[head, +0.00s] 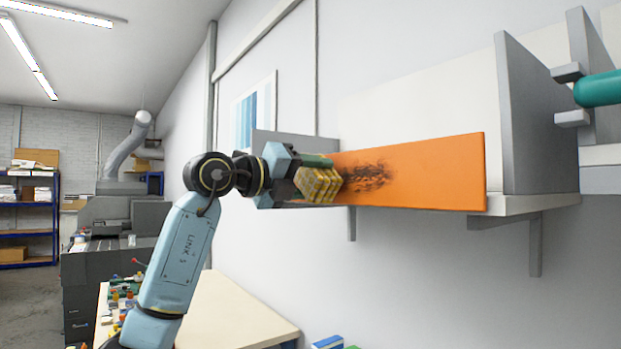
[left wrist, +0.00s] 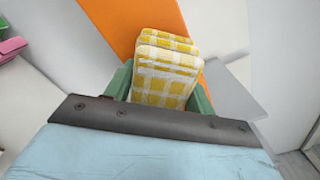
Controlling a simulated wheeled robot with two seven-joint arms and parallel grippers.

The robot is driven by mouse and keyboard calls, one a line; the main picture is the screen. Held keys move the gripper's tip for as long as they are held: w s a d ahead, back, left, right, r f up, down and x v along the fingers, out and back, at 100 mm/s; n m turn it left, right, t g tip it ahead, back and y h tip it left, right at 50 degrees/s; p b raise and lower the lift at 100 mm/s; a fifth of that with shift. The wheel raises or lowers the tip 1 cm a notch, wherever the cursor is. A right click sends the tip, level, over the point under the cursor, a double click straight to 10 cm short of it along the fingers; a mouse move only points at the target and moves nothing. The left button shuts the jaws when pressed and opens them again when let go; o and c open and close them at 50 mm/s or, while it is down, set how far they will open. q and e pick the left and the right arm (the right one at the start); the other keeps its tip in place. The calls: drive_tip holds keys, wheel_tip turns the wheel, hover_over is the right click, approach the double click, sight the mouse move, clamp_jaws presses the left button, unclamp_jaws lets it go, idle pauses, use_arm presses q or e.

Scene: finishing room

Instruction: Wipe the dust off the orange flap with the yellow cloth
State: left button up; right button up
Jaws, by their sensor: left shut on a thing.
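The orange flap (head: 430,172) is a long upright panel on the front of a wall shelf. A dark smudge of dust (head: 370,178) lies on its left-middle part. My left gripper (head: 312,172) is shut on the yellow checked cloth (head: 318,185), which is folded into a pad. The cloth is at the left part of the flap, just left of the visible dust; I cannot tell whether it touches. In the left wrist view the cloth (left wrist: 165,75) sits between the green fingers, with the orange flap (left wrist: 125,22) behind it. My right gripper is not seen.
Grey shelf dividers (head: 515,120) and a green cylinder (head: 598,89) between grey pads are at the right. A pale table (head: 225,310) with small coloured items stands below. A striped picture (head: 255,110) hangs on the wall. Space in front of the flap's right part is clear.

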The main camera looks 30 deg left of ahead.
use_arm(q)
drive_tip(key=shift+p+x, duration=0.55)
drive_tip(key=shift+x, duration=0.35)
drive_tip(key=shift+s, duration=0.1)
